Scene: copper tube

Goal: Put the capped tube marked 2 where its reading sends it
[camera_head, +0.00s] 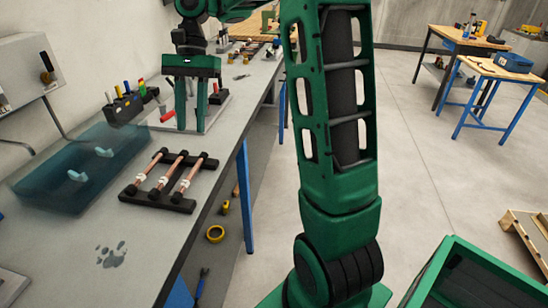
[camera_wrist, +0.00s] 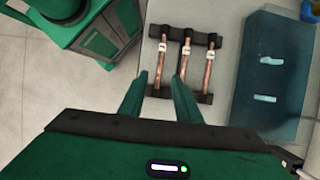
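Three copper tubes lie side by side across a black rack (camera_head: 150,199) on the grey bench: a left one (camera_head: 149,167), a middle one (camera_head: 169,173) and a right one (camera_head: 189,174). Each has a white tag near one end; the marks are too small to read, so I cannot tell which is 2. The tubes also show in the wrist view (camera_wrist: 185,62). My gripper (camera_head: 190,130) points down beyond the rack in the head view. Its fingers are apart with nothing between them. No reading is legible.
A translucent blue box (camera_head: 60,190) with two pale handle-like pieces stands left of the rack. Behind it are a black holder with coloured pens (camera_head: 124,108) and a white wall unit (camera_head: 25,72).

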